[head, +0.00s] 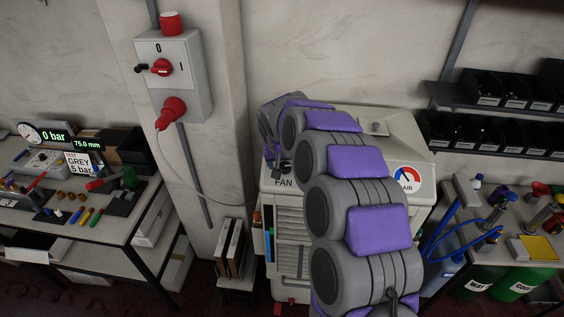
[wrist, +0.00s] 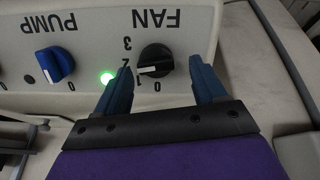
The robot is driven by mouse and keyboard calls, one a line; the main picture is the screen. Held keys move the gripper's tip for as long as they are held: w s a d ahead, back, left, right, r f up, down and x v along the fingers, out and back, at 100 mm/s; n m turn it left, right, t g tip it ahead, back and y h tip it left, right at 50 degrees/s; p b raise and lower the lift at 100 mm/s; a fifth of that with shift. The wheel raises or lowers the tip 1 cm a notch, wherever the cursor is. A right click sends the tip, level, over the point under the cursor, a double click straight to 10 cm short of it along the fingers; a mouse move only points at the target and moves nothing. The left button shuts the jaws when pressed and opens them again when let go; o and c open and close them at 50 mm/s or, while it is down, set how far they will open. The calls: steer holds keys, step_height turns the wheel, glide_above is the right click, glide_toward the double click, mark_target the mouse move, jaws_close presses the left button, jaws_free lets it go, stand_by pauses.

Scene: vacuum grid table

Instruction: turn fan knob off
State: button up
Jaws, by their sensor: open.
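The black fan knob (wrist: 154,61) sits on the pale panel under the FAN label, which appears upside down in the wrist view. Its white pointer is turned to the left, toward the 1 and 2 marks and away from the 0. A green lamp (wrist: 107,77) beside it is lit. My gripper (wrist: 160,75) is open, with one blue finger on each side of the knob; I cannot tell whether either finger touches it. In the head view the FAN label shows on the white machine (head: 284,183), while my arm hides the knob.
A blue pump knob (wrist: 54,64) is left of the fan knob in the wrist view. A wall switch box (head: 175,85) with red parts hangs left of the machine. Cluttered benches stand to the left (head: 95,228) and right (head: 470,212).

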steer(key=shift+w+d+f, duration=0.1)
steer(key=shift+d+f, duration=0.2)
steer(key=shift+d, duration=0.05)
steer(key=shift+a, duration=0.1)
steer(key=shift+c, duration=0.2)
steer(key=shift+a, duration=0.25)
steer(key=c, duration=0.5)
steer(key=shift+d, duration=0.2)
steer(key=c, duration=0.5)
